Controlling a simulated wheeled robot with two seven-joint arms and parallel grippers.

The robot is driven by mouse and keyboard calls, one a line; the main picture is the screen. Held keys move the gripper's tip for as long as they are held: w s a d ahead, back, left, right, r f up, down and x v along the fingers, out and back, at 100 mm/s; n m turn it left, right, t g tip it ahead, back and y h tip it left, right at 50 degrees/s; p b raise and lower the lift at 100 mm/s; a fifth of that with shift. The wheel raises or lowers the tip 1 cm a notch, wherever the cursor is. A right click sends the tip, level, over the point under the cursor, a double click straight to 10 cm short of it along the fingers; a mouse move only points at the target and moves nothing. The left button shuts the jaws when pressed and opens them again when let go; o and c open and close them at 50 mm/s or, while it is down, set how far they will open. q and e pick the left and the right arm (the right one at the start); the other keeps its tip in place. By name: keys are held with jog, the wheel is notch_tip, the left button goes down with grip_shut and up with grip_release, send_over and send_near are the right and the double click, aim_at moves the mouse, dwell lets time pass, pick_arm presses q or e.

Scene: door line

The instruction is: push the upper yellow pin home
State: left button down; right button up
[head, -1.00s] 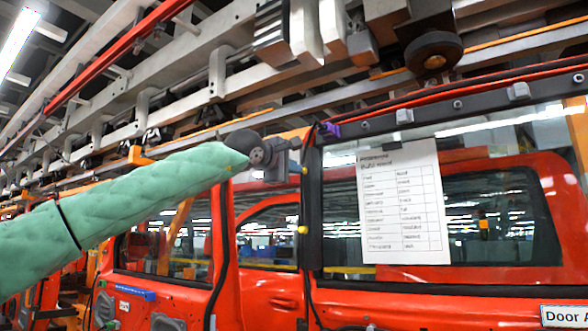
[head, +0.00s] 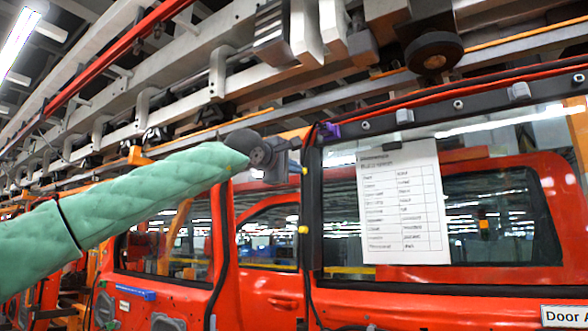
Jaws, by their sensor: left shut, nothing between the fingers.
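The upper yellow pin (head: 304,170) shows as a small yellow dot on the black left frame edge of the red door. A second yellow pin (head: 303,230) sits lower on the same edge and sticks out to the left. My left gripper (head: 290,157) is shut and empty at the end of the green-sleeved arm. Its tip is just left of and slightly above the upper pin, at the frame edge. I cannot tell whether it touches the pin. My right gripper is out of view.
The red door (head: 440,306) carries a paper sheet (head: 403,205) clipped over its window. A purple clip (head: 331,130) sits at the frame's upper left corner. Overhead rail beams and a dark roller (head: 434,53) hang above. Another red door (head: 165,290) stands to the left.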

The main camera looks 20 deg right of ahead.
pick_arm(q)
jog(key=shift+w+d+r, duration=0.1)
dwell(0.6)
jog(key=shift+w+d, duration=0.2)
jog(key=shift+d, duration=0.1)
dwell(0.3)
jog(key=b+v, duration=0.4)
jog(key=v, duration=0.3)
jog(key=shift+b, duration=0.35)
dwell(0.3)
jog(key=b+v, duration=0.3)
jog(key=v, duration=0.4)
jog(key=shift+s+a+b, duration=0.25)
jog(key=shift+b, duration=0.05)
